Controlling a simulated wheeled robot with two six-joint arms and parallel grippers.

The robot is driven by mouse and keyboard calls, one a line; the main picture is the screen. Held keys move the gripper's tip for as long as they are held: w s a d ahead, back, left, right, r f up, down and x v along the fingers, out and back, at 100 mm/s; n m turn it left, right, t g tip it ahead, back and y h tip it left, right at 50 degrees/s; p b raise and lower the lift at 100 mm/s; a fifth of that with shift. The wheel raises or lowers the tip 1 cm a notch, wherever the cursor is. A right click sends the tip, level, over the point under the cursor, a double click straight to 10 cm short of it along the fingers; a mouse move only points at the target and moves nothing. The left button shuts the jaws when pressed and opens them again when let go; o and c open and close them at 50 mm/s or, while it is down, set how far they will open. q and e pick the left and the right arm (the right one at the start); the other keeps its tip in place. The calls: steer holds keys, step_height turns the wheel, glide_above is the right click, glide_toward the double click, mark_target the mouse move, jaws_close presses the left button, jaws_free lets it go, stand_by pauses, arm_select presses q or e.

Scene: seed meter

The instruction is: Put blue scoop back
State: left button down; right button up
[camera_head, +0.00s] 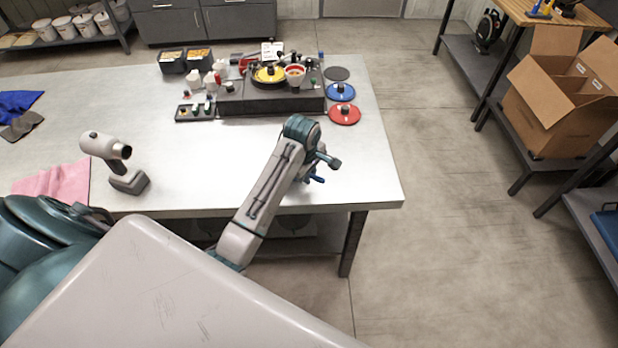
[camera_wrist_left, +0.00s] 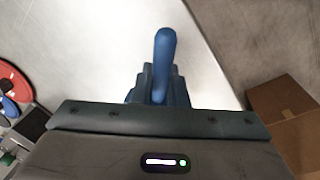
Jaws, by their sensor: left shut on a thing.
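The blue scoop (camera_head: 317,179) is in my left gripper (camera_head: 312,168), over the front right part of the table. In the left wrist view the blue scoop (camera_wrist_left: 165,60) sticks up between the fingers (camera_wrist_left: 155,88), with its rounded end pointing away. The left gripper is shut on it. In the head view most of the scoop is hidden by the gripper, so its bowl cannot be made out. My right gripper is not in view.
The table (camera_head: 230,185) is clear around the gripper. At its back stand a dark seed meter base (camera_head: 262,104), a small tool tray (camera_head: 195,108), and blue (camera_head: 341,92) and red (camera_head: 345,115) discs. A cardboard box (camera_head: 545,118) is at right.

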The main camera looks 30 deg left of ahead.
arm_select(q)
step_height(320, 180, down, 3)
steer(key=shift+p, duration=0.85)
steer(key=shift+f, duration=0.2)
steer(key=c, duration=1.4)
jaws_free()
steer(key=shift+c, duration=0.2)
